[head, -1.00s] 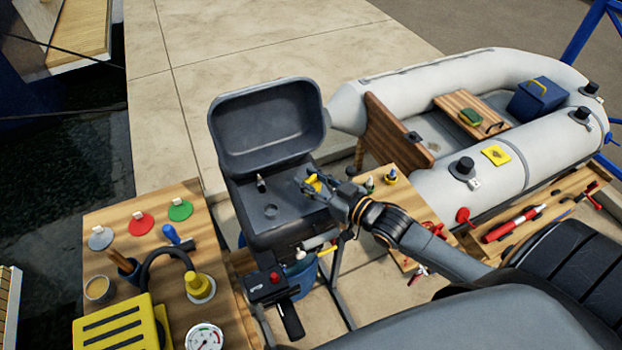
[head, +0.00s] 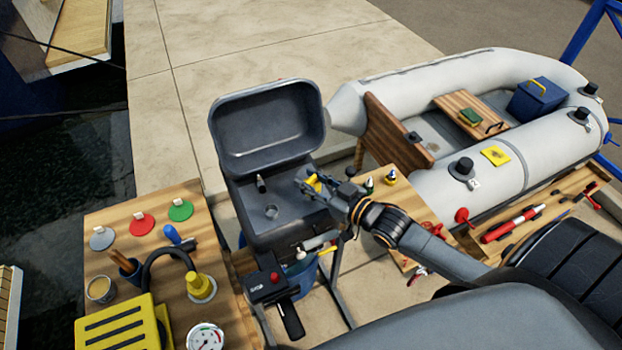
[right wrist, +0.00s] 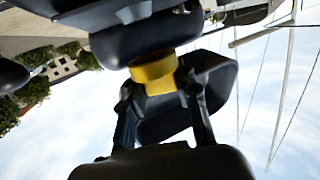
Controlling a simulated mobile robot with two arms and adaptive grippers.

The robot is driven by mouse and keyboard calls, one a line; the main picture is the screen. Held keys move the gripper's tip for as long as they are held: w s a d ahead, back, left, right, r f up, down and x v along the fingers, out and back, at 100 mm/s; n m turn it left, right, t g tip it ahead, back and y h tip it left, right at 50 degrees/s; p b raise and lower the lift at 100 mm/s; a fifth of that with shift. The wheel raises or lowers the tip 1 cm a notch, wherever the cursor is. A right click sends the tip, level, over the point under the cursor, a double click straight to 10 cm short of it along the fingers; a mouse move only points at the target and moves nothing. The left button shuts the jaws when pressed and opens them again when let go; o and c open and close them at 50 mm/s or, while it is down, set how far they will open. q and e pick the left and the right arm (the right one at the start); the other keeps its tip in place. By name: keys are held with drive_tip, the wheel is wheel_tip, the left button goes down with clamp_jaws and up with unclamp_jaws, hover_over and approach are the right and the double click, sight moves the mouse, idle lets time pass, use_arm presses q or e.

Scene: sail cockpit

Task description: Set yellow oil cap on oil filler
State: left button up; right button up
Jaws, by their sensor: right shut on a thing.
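The yellow oil cap (head: 313,184) is between the fingers of my right gripper (head: 308,186), over the right side of the grey outboard engine (head: 285,226). In the right wrist view my right gripper (right wrist: 165,100) is shut on the yellow cap (right wrist: 155,72), whose far end meets a dark surface of the engine. The oil filler is not clearly visible; the cap and fingers may cover it. A round recess (head: 272,212) and a small dark post (head: 261,184) show on the engine deck, left of the gripper. My left gripper is not in view.
The engine's open cowl (head: 268,125) stands behind the deck. A wooden bench (head: 130,225) with coloured discs and a yellow box (head: 115,325) is at the left. A smaller wooden table (head: 400,200) with small parts is at the right, before the grey dinghy (head: 440,190).

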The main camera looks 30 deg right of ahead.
sight(313, 182)
drive_tip(key=o, duration=0.6)
drive_tip(key=shift+o, duration=0.2)
drive_tip(key=shift+p+v, duration=1.7)
drive_tip(key=shift+v, duration=1.25)
drive_tip(key=p+v, duration=0.2)
drive_tip(key=v, duration=0.3)
drive_tip(key=shift+s, duration=0.1)
